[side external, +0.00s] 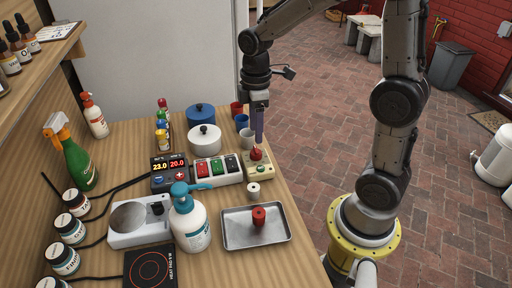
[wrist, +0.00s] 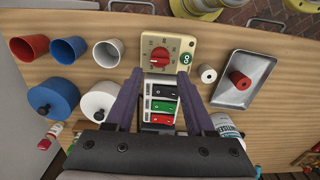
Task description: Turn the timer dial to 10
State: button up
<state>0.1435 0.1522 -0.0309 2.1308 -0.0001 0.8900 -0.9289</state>
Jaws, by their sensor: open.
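The timer (side external: 259,171) is a cream box with a red dial, at the right edge of the table, beside a switch strip. In the wrist view its red dial (wrist: 160,57) sits on a face with dark marks, with a green button at one side. The dial's pointer setting is too small to read for sure. My gripper (side external: 258,141) points down just above the timer in the side view. In the wrist view its two purple fingers (wrist: 160,73) are apart, with tips near the dial's two sides. Nothing is held between them; whether they touch the dial cannot be told.
A strip of black, green and red switches (side external: 214,172) adjoins the timer. Blue, red and white cups (wrist: 108,52) and lidded pots (side external: 205,140) stand nearby. A metal tray (side external: 280,237) holds a red spool; a white spool (side external: 253,189) stands between timer and tray.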

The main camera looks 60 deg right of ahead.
aim_at(256, 149)
notch_tip(256, 149, down, 7)
jog(key=shift+f, duration=0.1)
jog(key=shift+c, duration=0.2)
grip_shut()
dwell(0.3)
